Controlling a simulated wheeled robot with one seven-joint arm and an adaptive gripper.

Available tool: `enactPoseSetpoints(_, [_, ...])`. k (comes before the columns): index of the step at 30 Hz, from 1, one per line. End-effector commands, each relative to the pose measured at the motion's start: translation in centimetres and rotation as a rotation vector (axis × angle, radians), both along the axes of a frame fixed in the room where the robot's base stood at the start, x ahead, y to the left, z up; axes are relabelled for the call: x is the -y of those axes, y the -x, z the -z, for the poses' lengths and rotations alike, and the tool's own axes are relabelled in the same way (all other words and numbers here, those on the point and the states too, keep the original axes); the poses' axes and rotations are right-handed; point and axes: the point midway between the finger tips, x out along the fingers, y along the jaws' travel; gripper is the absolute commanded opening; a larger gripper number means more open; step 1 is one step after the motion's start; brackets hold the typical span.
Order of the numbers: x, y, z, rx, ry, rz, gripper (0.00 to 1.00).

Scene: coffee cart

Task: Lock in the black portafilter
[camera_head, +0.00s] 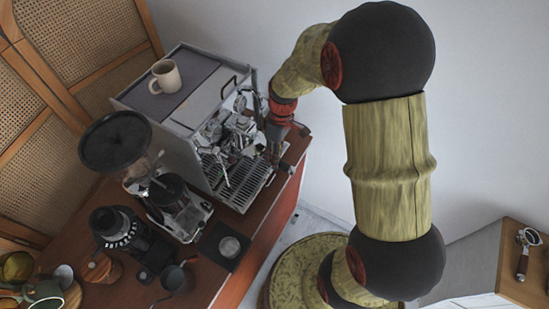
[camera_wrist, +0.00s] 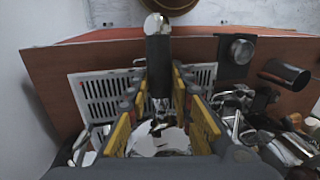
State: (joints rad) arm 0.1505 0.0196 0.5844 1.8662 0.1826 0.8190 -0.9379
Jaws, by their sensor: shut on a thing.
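The espresso machine (camera_head: 185,90) stands on the wooden cart, with its chrome front and slotted drip tray (camera_head: 237,180) facing right. My gripper (camera_head: 278,150) is at the right end of the machine's front, above the tray edge. In the wrist view my gripper (camera_wrist: 160,110) has its yellow-padded fingers on both sides of the black portafilter (camera_wrist: 158,62), around its handle. Its handle points to the top of that view. Shiny metal lies between the fingers lower down; I cannot tell whether the portafilter is seated in the group. In the head view the portafilter is mostly hidden.
Another portafilter (camera_head: 523,250) with a brown handle lies on the right-hand table. The wall behind is bare.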

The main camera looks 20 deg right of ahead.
Motion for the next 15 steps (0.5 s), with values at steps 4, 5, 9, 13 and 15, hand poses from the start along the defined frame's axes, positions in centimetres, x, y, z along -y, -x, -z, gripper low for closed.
enactPoseSetpoints(4, [0.4,-0.42,-0.04,0.002,0.0,-0.052,0.0])
enactPoseSetpoints(5, [0.47,-0.46,-0.04,0.002,0.0,-0.061,0.0])
enactPoseSetpoints(9, [0.6,-0.53,-0.08,0.002,0.001,-0.079,0.0])
enactPoseSetpoints(13, [0.59,-0.53,-0.09,0.002,-0.001,-0.079,0.0])
enactPoseSetpoints(15, [0.58,-0.52,-0.09,0.002,-0.001,-0.079,0.26])
